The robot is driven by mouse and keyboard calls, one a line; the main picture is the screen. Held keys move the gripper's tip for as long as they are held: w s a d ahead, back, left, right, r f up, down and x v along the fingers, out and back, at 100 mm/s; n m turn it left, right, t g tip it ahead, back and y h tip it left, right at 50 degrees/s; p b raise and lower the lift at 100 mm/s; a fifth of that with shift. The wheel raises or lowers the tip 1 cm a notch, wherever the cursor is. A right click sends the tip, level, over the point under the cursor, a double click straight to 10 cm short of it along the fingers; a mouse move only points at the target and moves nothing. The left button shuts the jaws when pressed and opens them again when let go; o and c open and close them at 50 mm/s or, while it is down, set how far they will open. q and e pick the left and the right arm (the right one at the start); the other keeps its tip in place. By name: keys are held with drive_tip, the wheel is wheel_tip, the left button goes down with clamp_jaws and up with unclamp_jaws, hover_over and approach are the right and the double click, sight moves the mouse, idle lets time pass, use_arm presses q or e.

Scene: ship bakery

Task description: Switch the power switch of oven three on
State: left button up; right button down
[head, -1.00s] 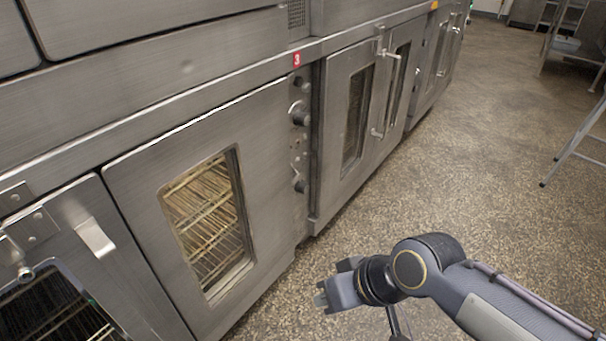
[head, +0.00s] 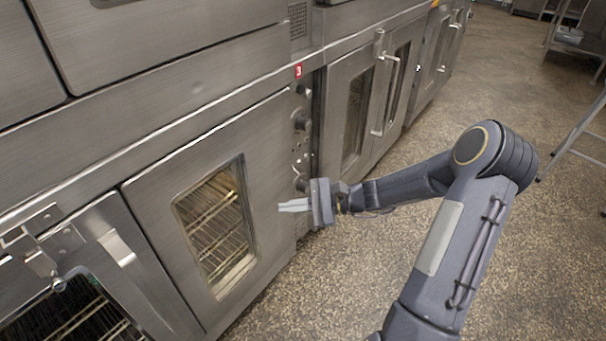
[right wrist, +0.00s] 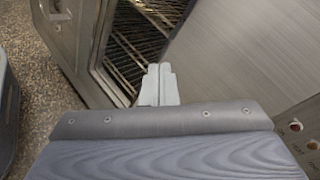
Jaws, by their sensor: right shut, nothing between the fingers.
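Oven three has a red "3" label (head: 298,71) above a narrow control panel (head: 301,150) with several dark knobs and small controls, right of the windowed door (head: 262,150). I cannot single out the power switch in the head view. In the right wrist view, two small red controls (right wrist: 296,126) show on a metal panel at the lower right; which one is the power switch is unclear. My right gripper (head: 293,206) is shut and empty, in front of the lower part of the door and panel. Its shut fingertips (right wrist: 158,85) also show in the right wrist view. My left gripper is out of view.
An open oven compartment with racks (head: 75,320) is at the lower left. Another oven door with a bar handle (head: 385,95) stands right of the panel. Speckled floor (head: 300,290) is free in front. A metal stand (head: 580,130) is at the far right.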

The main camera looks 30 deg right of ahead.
drive_tip(key=w+d+f+m+t+h+p, duration=0.1)
drive_tip(key=w+d+f+m+t, duration=0.1)
drive_tip(key=d+m+t, duration=0.15)
drive_tip(key=w+d+f+m+t+h, duration=0.1)
drive_tip(key=w+d+f+m+t, duration=0.15)
drive_tip(key=d+m, duration=0.2)
drive_tip(key=m+t+h, duration=0.4)
drive_tip(key=m, duration=0.2)
approach(296, 171)
wheel_tip(296, 171, down, 3)
drive_tip(key=s+d, duration=0.1)
drive_tip(key=s, duration=0.1)
drive_tip(key=shift+d+f+p, duration=0.1)
drive_tip(key=shift+d+p, duration=0.05)
drive_tip(key=shift+p, duration=0.3)
drive_tip(key=b+x, duration=0.2)
drive_tip(key=x, duration=0.8)
drive_tip(key=shift+b, duration=0.35)
drive_tip(key=shift+r, duration=0.2)
